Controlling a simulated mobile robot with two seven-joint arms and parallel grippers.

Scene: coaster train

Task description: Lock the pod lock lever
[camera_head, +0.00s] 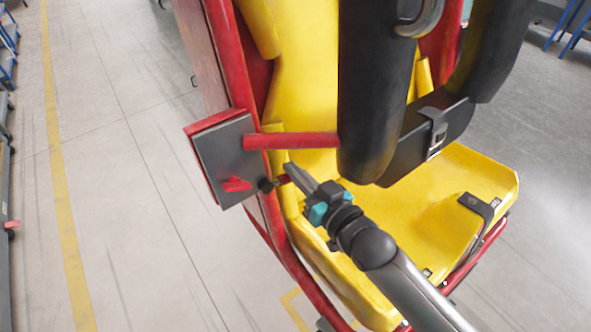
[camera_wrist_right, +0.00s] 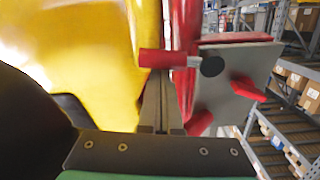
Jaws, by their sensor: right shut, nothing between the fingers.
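A grey plate with a red rim (camera_head: 222,160) is fixed to the side of a yellow seat pod (camera_head: 310,70). It carries a small red lever (camera_head: 237,184), also visible in the right wrist view (camera_wrist_right: 248,88). Beside it is a black round knob (camera_head: 265,185) with a short red grip; the knob (camera_wrist_right: 212,66) and red grip (camera_wrist_right: 160,58) show in the wrist view. I cannot tell which part is the lock lever. My right gripper (camera_head: 294,171) is shut and empty, its fingertips (camera_wrist_right: 160,102) close to the red grip; contact is unclear. My left gripper is out of view.
A red bar (camera_head: 290,140) sticks out above my right gripper. A black padded restraint (camera_head: 372,90) hangs over the seat, close to the gripper. The floor left of the pod (camera_head: 120,220) is clear. Shelving (camera_wrist_right: 290,110) stands behind in the wrist view.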

